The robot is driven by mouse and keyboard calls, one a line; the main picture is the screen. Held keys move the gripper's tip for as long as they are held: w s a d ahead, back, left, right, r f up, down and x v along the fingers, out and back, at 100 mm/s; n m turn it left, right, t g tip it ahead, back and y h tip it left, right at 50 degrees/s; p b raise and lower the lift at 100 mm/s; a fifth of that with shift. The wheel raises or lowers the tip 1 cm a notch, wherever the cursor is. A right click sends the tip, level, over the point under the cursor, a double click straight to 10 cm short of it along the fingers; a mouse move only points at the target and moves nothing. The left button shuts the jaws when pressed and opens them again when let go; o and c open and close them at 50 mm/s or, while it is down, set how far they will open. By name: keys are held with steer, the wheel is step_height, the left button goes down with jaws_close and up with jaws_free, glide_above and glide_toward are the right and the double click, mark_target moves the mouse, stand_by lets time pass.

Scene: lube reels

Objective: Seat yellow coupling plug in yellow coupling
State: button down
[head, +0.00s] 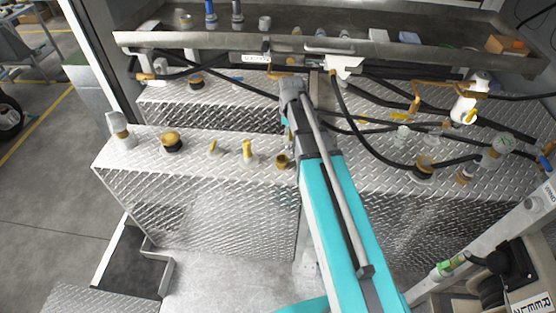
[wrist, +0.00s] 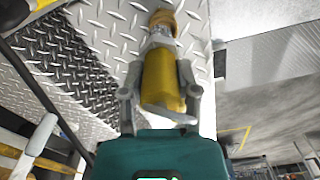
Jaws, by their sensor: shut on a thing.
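In the wrist view my gripper (wrist: 159,94) has its two grey fingers on either side of a yellow body, which I take for the yellow coupling plug (wrist: 160,78). Just beyond it, nearly in line, are a silver collar and a brass-yellow round piece (wrist: 163,19). I cannot tell whether these belong to the plug or to the coupling, or whether they touch the plug. In the head view my arm hides the fingers and the plug. A brass fitting (head: 282,161) stands on the tread-plate ledge just left of my arm. I cannot tell which fitting is the yellow coupling.
Along the ledge (head: 125,165) stand a brass knob (head: 171,140), a small yellow fitting (head: 212,147) and a taller yellow fitting (head: 247,151). Black hoses (head: 365,145) and a pressure gauge (head: 502,144) lie right of my arm. A metal rail (head: 200,40) runs behind. Open floor lies left.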

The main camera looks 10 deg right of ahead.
steer(key=shift+w+a, duration=0.1)
steer(key=shift+w, duration=0.1)
stand_by(0.3)
steer(key=s+r+p, duration=0.3)
steer(key=s, duration=1)
steer(key=shift+s+a+r+p, duration=0.15)
steer(key=shift+a+r+p, duration=0.05)
steer(key=shift+r+p, duration=0.15)
steer(key=w+a+f+b, duration=0.1)
steer(key=w+f+b, duration=0.8)
steer(key=w, duration=0.4)
steer(key=shift+a, duration=0.25)
steer(key=shift+w, duration=0.1)
steer(key=shift+f, duration=0.15)
